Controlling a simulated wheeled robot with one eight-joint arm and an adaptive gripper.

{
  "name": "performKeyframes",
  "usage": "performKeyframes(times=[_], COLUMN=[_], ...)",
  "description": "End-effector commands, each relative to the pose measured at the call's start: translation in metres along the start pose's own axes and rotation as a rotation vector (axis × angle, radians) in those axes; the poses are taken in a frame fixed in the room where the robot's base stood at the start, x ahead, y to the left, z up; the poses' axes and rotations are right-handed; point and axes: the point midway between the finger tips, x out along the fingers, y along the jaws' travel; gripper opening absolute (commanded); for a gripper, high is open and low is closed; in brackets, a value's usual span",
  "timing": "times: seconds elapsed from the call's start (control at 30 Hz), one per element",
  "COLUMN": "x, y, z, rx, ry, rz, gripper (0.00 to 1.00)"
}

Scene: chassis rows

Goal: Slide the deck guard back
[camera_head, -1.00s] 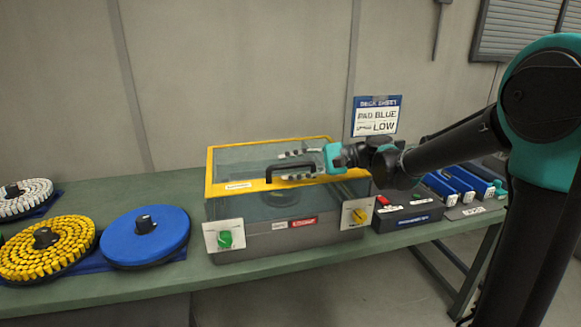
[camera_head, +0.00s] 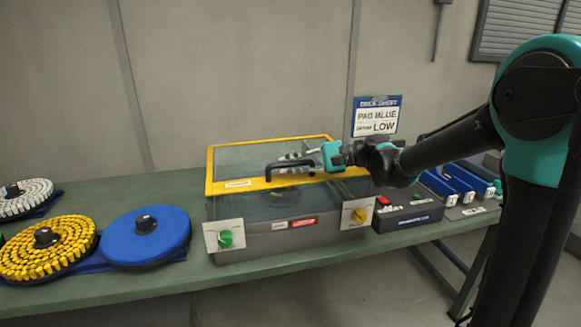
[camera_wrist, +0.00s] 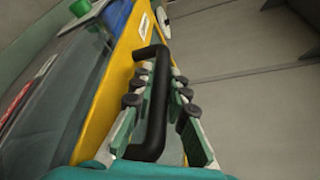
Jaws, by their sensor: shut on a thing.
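The deck guard (camera_head: 228,187) is a clear cover with a yellow frame on top of a grey machine box on the bench. A black bar handle (camera_head: 270,172) stands on its front yellow rail. My gripper (camera_head: 300,160) reaches in from the right at the handle. In the wrist view my gripper (camera_wrist: 160,100) has its fingers on both sides of the black handle (camera_wrist: 157,105), shut on it. The guard's yellow rail (camera_wrist: 110,75) runs beside the handle there. Part of the handle is hidden behind the fingers in the head view.
Blue (camera_head: 145,237), yellow (camera_head: 45,250) and white (camera_head: 22,198) round pads lie at left. A sign (camera_head: 377,116) stands behind. Blue packs (camera_head: 450,187) sit at right.

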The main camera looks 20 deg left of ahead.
Motion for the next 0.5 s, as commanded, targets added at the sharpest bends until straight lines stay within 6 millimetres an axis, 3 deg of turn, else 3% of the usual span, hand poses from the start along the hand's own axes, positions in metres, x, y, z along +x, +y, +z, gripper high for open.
performKeyframes(times=[0.27,0.5], x=[0.022,0.05], y=[-0.037,-0.083], z=[-0.051,-0.115], rx=[0.0,0.0], ry=[0.002,0.001], rz=[-0.002,-0.001], gripper=[0.0,0.0])
